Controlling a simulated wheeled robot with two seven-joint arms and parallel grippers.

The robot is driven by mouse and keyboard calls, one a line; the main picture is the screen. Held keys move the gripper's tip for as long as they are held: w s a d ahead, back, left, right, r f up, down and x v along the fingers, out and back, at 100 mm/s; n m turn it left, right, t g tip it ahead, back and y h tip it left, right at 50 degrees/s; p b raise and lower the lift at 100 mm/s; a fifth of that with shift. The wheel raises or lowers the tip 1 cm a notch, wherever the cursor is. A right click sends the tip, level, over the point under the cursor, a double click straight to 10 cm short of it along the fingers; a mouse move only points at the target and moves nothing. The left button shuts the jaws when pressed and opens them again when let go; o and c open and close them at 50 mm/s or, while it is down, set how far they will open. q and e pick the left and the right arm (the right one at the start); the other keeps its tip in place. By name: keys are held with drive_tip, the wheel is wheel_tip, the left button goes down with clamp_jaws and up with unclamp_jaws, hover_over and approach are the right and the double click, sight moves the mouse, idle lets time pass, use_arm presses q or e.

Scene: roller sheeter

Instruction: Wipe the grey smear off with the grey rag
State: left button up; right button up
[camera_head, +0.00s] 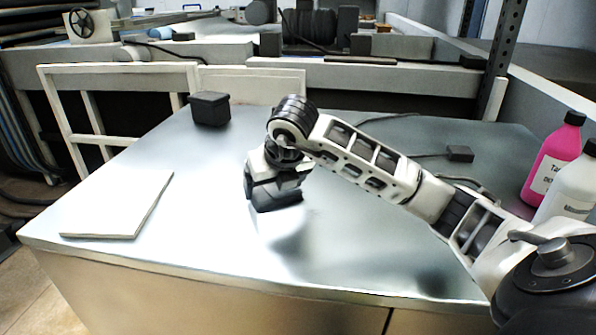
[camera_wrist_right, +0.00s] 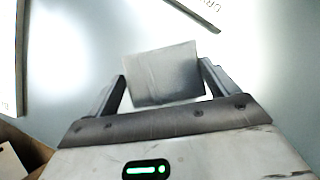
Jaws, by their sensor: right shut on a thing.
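My right gripper (camera_head: 275,203) points down over the middle of the metal tabletop (camera_head: 200,250). In the right wrist view the two fingers (camera_wrist_right: 163,85) stand on either side of the grey rag (camera_wrist_right: 163,72), a flat, roughly square grey piece, and are shut on it. In the head view the rag cannot be told apart below the gripper. I cannot make out the grey smear clearly in either view; bright reflections and soft shadows cover the top. My left gripper is not in view.
A white slab (camera_head: 118,205) lies at the table's left. A black block (camera_head: 210,108) stands at the back left. A pink bottle (camera_head: 553,158) and a white bottle (camera_head: 570,190) stand at the right edge. A small dark box (camera_head: 460,153) with a cable lies behind my arm.

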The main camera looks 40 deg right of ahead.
drive_tip(key=shift+s+a+r+p, duration=0.1)
drive_tip(key=shift+r+p, duration=2)
drive_tip(key=shift+r, duration=1.85)
drive_tip(key=shift+f, duration=0.1)
